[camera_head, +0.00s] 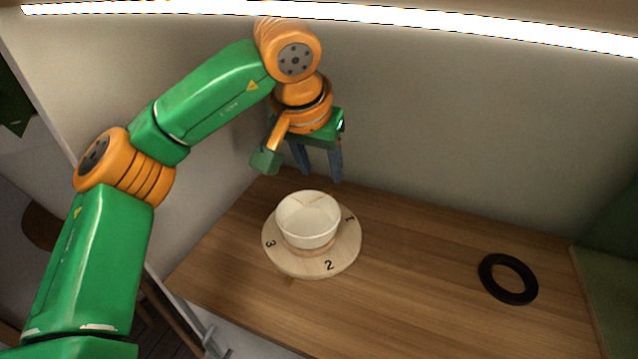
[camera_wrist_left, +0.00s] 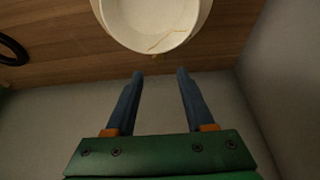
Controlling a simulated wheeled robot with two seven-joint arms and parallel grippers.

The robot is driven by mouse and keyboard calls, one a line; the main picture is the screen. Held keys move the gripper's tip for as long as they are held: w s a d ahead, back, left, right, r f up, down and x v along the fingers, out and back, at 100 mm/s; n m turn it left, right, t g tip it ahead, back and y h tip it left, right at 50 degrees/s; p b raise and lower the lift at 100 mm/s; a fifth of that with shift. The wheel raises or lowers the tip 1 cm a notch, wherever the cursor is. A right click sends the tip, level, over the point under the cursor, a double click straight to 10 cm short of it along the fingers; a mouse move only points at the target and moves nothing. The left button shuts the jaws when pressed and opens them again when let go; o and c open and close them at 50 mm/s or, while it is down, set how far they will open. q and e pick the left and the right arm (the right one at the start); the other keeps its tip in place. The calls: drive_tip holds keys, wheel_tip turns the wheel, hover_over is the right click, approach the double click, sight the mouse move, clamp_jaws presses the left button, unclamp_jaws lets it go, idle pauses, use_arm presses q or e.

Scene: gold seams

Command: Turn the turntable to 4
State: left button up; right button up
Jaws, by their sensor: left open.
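The turntable (camera_head: 345,252) is a round pale wooden disc on the table, with dark numerals near its rim. A 3 shows at its left, a 2 at the front and what looks like a 1 at the right; no 4 is visible. A white bowl (camera_head: 308,232) with thin gold seams stands upright on it and hides its back part. In the left wrist view the bowl (camera_wrist_left: 150,25) is at the top. My left gripper (camera_head: 321,176) is open and empty, pointing down behind the bowl, apart from it. Its two blue fingers (camera_wrist_left: 160,74) show spread in the wrist view. My right gripper is out of view.
A black ring (camera_head: 485,272) lies on the wooden table (camera_head: 410,300) at the right. The back wall (camera_head: 450,120) is close behind my left gripper. The table between turntable and ring is clear. A light strip (camera_head: 330,12) runs along the top.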

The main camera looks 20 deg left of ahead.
sight(328, 191)
use_arm(q)
drive_tip(key=x, duration=0.6)
drive_tip(key=shift+w+d+f+b, duration=0.1)
drive_tip(key=shift+d+f+b, duration=0.05)
drive_tip(key=shift+f+b, duration=0.2)
drive_tip(key=shift+r, duration=0.1)
clamp_jaws()
idle(0.5)
